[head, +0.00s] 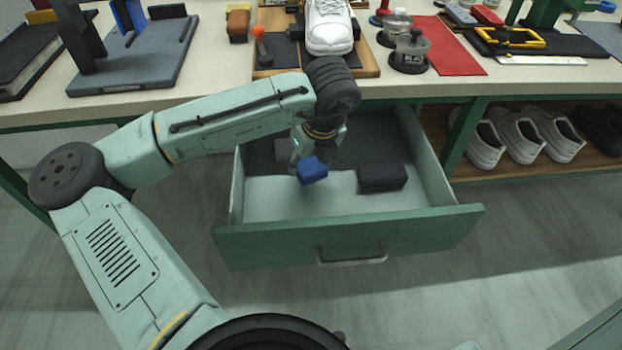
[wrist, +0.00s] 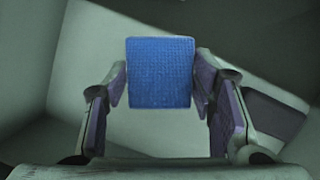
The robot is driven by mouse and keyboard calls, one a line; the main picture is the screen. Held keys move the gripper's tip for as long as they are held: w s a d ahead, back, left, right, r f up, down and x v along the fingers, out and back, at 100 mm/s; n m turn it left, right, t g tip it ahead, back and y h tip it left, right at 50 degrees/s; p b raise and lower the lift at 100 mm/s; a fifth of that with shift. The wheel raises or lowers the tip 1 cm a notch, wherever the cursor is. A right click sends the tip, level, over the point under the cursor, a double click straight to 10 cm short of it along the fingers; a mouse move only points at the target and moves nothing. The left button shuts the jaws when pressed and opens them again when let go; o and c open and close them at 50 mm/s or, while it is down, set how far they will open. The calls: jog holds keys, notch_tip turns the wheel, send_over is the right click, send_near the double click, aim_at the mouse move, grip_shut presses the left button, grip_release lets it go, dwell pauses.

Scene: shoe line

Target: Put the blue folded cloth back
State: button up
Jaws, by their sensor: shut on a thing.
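The blue folded cloth (head: 312,172) is held by my gripper (head: 306,160) over the open green drawer (head: 345,238). In the wrist view the blue cloth (wrist: 160,72) sits between the two fingers of my gripper (wrist: 160,95), which are shut on it. The cloth is small and block-shaped, and in the head view it looks slightly tilted. Whether it touches the drawer floor, I cannot tell. A dark folded block (head: 382,177) lies in the drawer to the right of the cloth, apart from it.
The drawer's walls and front handle (head: 352,260) surround the space. White shoes (head: 520,137) stand on a shelf at the right. The drawer floor left of the dark block is mostly clear.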

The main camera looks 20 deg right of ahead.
aim_at(310, 189)
jog(key=shift+f, duration=2.75)
jog(key=shift+f, duration=0.2)
jog(key=o, duration=1)
jog(key=v, duration=1.2)
jog(key=shift+r, duration=0.2)
